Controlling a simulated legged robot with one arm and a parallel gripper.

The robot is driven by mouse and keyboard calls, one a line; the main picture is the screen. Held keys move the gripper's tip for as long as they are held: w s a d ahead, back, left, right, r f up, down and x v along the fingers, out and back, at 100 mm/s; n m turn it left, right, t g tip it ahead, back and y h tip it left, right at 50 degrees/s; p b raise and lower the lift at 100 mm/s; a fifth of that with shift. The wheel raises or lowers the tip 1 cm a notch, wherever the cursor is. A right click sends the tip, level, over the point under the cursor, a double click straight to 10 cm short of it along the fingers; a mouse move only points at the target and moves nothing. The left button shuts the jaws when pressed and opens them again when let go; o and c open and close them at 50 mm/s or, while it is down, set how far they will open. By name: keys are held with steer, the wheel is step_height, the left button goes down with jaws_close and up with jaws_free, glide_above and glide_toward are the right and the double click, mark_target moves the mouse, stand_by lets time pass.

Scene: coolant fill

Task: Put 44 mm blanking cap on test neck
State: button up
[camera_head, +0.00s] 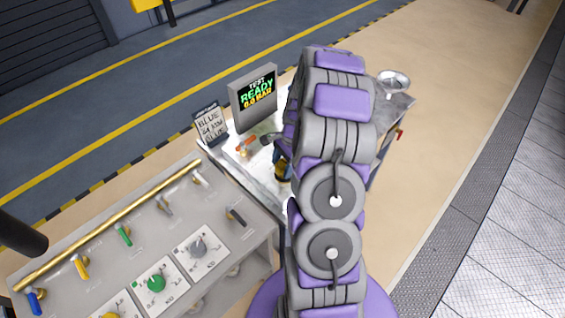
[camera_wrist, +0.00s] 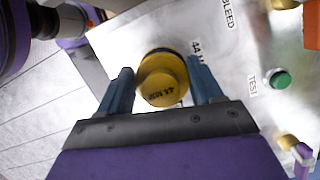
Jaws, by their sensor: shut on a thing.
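The yellow blanking cap (camera_wrist: 162,88), with lettering that looks like "44 MM", sits between the two blue fingers of my gripper (camera_wrist: 163,90) in the wrist view. My gripper is shut on it. A dark rim shows behind the cap's far edge, beside a "44 M…" label on the bright panel. The test neck itself is hidden behind the cap, so I cannot tell whether the cap is seated or held above it. In the head view my arm hides most of the gripper; a yellow part (camera_head: 283,172) shows at the arm's left edge over the bench.
A green button (camera_wrist: 281,79) labelled TEST is on the panel to the right. A display (camera_head: 254,97) reads "TEST READY 0.0 BAR", with a lettered card (camera_head: 210,124) beside it. A metal bowl (camera_head: 394,82) stands at the bench's far right. A valve console (camera_head: 150,250) is at left.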

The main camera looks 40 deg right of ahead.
steer(key=shift+f, duration=0.3)
steer(key=o, duration=1.1)
steer(key=p+v, duration=0.1)
steer(key=v, duration=1.6)
steer(key=shift+p, duration=0.3)
steer(key=shift+r, duration=0.15)
